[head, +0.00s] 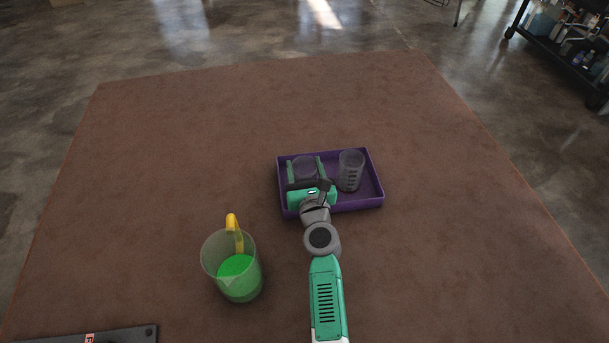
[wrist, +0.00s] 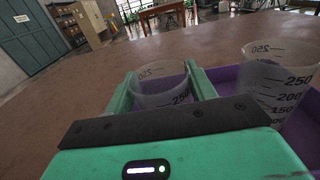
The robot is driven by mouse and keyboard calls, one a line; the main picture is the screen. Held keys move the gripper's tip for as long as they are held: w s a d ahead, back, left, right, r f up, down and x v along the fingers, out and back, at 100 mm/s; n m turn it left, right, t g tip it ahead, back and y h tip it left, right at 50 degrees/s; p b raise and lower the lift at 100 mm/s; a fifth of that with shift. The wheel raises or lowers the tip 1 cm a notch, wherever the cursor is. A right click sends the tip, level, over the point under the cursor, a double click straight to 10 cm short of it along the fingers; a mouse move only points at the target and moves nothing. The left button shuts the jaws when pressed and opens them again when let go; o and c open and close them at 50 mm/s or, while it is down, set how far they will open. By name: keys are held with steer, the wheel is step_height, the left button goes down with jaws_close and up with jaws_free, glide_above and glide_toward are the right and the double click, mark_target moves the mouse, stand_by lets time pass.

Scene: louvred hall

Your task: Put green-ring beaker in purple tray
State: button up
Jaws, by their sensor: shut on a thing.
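My gripper (head: 305,165) is over the left part of the purple tray (head: 372,203), its two green fingers shut on a clear beaker (head: 304,172). In the wrist view this held beaker (wrist: 160,92) stands upright between the fingers, with grey graduation marks. No green ring shows on it; its lower part is hidden by my gripper. I cannot tell whether its base touches the tray floor. A second clear graduated beaker (head: 350,172) stands in the right half of the tray, and it also shows in the wrist view (wrist: 272,85).
A larger clear jug (head: 230,262) with green liquid and a yellow handle stands left of my arm. A dark flat plate (head: 100,336) lies at the bottom left. The brown surface (head: 180,140) is otherwise clear. A shelf cart (head: 565,50) stands far right.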

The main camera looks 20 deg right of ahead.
mark_target(307, 177)
steer(key=shift+w+f, duration=0.1)
steer(key=o, duration=1.1)
steer(key=shift+c, duration=0.2)
steer(key=shift+r, duration=0.3)
steer(key=s+p, duration=0.2)
steer(key=s, duration=0.1)
steer(key=shift+s+a, duration=0.25)
steer(key=shift+a, duration=0.15)
steer(key=shift+s, duration=0.2)
